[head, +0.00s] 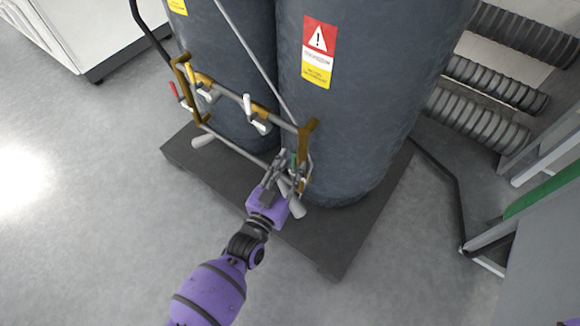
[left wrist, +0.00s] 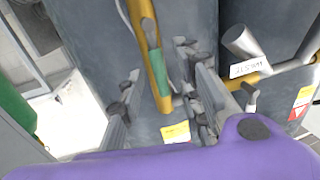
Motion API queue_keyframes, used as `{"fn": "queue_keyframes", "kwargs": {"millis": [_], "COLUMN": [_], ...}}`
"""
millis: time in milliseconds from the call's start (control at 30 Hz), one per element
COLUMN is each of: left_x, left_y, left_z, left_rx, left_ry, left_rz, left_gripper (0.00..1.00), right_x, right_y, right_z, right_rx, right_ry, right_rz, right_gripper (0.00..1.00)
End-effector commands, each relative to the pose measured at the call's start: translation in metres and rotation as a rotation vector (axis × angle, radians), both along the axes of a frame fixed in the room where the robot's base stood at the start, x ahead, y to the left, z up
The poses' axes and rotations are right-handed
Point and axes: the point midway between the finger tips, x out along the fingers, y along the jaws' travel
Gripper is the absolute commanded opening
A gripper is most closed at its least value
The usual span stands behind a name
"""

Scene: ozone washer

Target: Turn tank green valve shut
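The green valve handle (left wrist: 157,66) shows in the left wrist view, in front of a brass pipe (left wrist: 138,15) on a dark grey tank. In the head view, a small part of the green handle (head: 293,159) shows at the lower right end of the pipework, mostly hidden by my gripper. My left gripper (head: 286,170) is at this handle. In the left wrist view its two fingers (left wrist: 158,76) are spread apart, one on each side of the handle, with visible gaps. I cannot tell whether either finger touches it. My right gripper is out of view.
Two dark grey tanks (head: 365,95) stand on a black pallet (head: 325,240). A red-handled valve (head: 174,90) and white-handled valves (head: 259,126) sit on the same pipework. Ribbed hoses (head: 480,120) are at right. The floor (head: 90,230) at left is clear.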

Motion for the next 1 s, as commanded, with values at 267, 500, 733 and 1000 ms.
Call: {"fn": "queue_keyframes", "kwargs": {"millis": [267,500,733,1000], "left_x": [0.0,0.0,-0.001,-0.004], "left_y": [0.0,0.0,0.0,-0.004], "left_z": [0.0,0.0,0.0,-0.001], "left_rx": [0.0,0.0,0.003,0.066], "left_ry": [0.0,0.0,-0.003,-0.048], "left_rz": [0.0,0.0,0.0,0.001], "left_gripper": [0.1,0.0,0.0,0.0], "right_x": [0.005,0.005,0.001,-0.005], "right_y": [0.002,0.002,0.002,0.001], "right_z": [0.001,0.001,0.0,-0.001], "right_rx": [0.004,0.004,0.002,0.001], "right_ry": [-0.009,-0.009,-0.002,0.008], "right_rz": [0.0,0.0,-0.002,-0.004], "right_gripper": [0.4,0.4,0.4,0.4]}}
